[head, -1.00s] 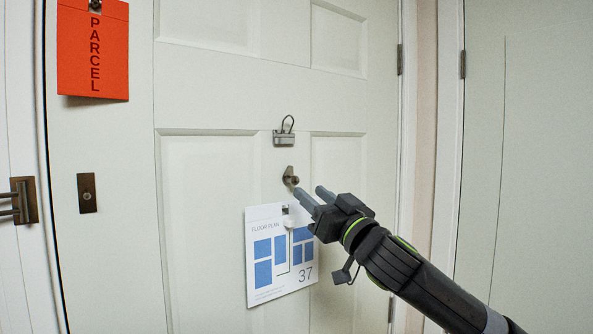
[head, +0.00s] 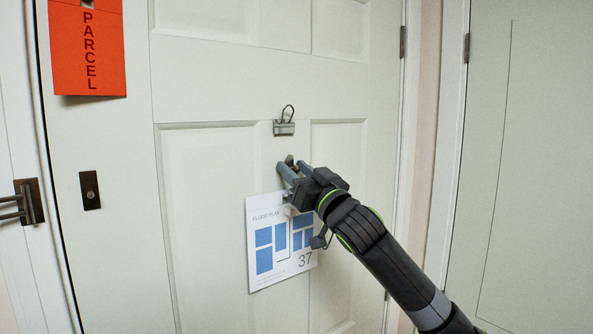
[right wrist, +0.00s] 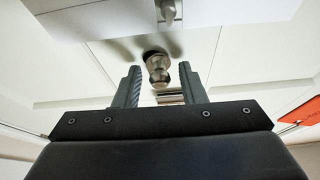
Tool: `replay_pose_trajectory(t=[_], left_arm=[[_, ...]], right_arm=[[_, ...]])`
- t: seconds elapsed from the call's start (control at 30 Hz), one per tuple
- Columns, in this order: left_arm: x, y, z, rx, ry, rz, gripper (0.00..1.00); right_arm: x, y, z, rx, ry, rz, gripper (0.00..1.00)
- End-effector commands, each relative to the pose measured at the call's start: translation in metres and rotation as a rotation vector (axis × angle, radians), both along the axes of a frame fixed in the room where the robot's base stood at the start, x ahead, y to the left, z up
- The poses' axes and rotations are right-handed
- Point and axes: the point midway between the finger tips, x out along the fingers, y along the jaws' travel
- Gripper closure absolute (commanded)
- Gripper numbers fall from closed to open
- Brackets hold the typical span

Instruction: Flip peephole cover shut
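The peephole with its small metal cover (head: 289,159) is on the white door, below a metal clip, and is mostly hidden by my right gripper in the head view. In the right wrist view, the rounded metal peephole fitting (right wrist: 156,68) shows between the two fingers. I cannot tell the cover's exact position. My right gripper (head: 291,166) is open, with one finger on each side of the fitting; whether they touch it is unclear. My left gripper is not in view.
A floor plan sheet (head: 264,259) hangs just below the gripper. The metal clip (head: 284,128) with a wire loop sits just above. An orange parcel card (head: 88,50) hangs at upper left. A door latch (head: 31,201) is at far left.

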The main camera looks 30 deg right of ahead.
Motion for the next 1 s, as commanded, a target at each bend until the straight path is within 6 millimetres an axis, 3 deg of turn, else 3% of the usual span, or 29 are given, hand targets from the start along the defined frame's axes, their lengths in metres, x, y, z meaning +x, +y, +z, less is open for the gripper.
replay_pose_trajectory(t=[0.03,0.27,0.47,0.8,1.0], left_arm=[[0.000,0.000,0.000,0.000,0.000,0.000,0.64],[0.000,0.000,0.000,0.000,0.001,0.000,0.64],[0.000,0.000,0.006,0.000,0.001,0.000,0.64],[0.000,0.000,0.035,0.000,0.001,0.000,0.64],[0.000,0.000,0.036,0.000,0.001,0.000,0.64]], right_arm=[[0.000,0.000,0.000,0.000,0.000,0.000,0.70],[0.000,0.000,0.000,0.000,0.000,0.000,0.97],[0.000,-0.002,0.001,-0.059,-0.002,-0.002,0.97],[0.001,-0.008,0.002,-0.284,-0.018,-0.001,0.97],[0.001,-0.008,-0.001,-0.316,-0.025,-0.001,0.97]])
